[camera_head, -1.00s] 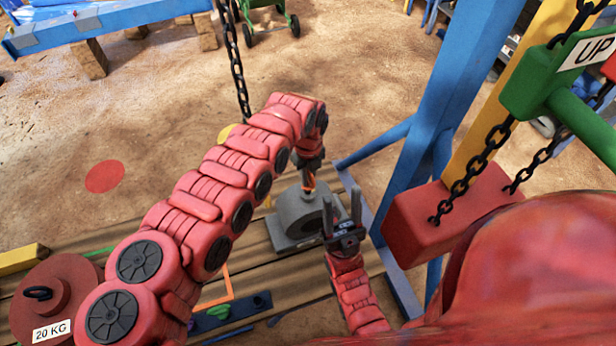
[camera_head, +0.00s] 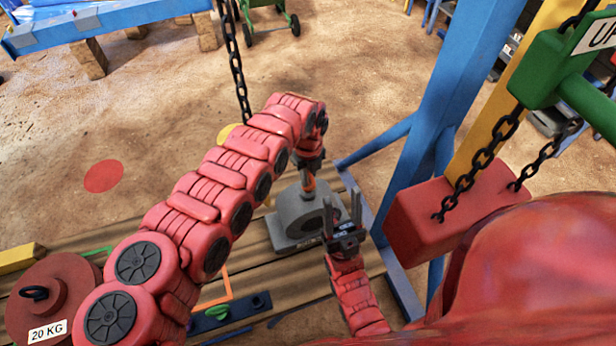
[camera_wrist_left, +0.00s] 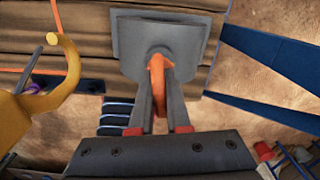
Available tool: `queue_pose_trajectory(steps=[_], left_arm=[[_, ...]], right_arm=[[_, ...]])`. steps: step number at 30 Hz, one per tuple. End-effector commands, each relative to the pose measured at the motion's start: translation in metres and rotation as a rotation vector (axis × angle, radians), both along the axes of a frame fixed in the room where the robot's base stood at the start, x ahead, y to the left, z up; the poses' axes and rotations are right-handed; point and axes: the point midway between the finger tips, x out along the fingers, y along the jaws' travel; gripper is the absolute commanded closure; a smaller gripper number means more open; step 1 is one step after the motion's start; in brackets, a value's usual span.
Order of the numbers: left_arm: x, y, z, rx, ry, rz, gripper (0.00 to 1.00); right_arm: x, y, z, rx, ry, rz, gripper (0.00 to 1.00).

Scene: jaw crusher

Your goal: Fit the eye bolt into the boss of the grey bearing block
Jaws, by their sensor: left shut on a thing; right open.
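The grey bearing block (camera_head: 292,218) stands on the wooden planks; it also shows in the left wrist view (camera_wrist_left: 125,38). The orange eye bolt (camera_wrist_left: 158,78) is between the fingers of my left gripper (camera_wrist_left: 160,88), which is shut on it. In the head view my left gripper (camera_head: 308,178) points down right above the block, with a bit of orange (camera_head: 309,185) showing. The bolt's lower end is at the round boss (camera_wrist_left: 160,53); I cannot tell how deep it sits. My right gripper (camera_head: 343,218) is open and empty, pointing up just right of the block.
A blue frame post (camera_head: 445,110) and a red block on chains (camera_head: 440,215) stand to the right. A chain (camera_head: 236,70) hangs behind my left arm. A 20 KG weight (camera_head: 55,285) lies at the lower left. A yellow hook (camera_wrist_left: 65,75) is left in the wrist view.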

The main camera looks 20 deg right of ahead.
Motion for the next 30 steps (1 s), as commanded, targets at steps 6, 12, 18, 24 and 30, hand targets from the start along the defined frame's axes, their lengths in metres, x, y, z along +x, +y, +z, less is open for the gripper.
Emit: queue_pose_trajectory(steps=[6,12,18,24,30], left_arm=[[0.0,0.0,-0.006,0.0,-0.001,0.0,1.0],[0.0,0.0,-0.011,0.0,-0.001,0.0,1.0],[0.0,0.0,-0.015,-0.001,-0.001,0.0,1.0],[0.0,0.0,-0.02,-0.001,-0.001,0.0,1.0],[0.0,0.0,-0.025,0.0,-0.001,0.0,1.0]], right_arm=[[0.0,0.0,-0.007,0.0,0.0,0.0,0.5],[0.0,0.0,-0.012,0.0,0.0,0.0,0.5],[0.0,0.0,-0.017,0.0,0.0,0.0,0.5],[0.0,0.0,-0.022,0.0,0.0,0.0,0.5],[0.0,0.0,-0.027,0.0,0.0,0.0,0.5]])
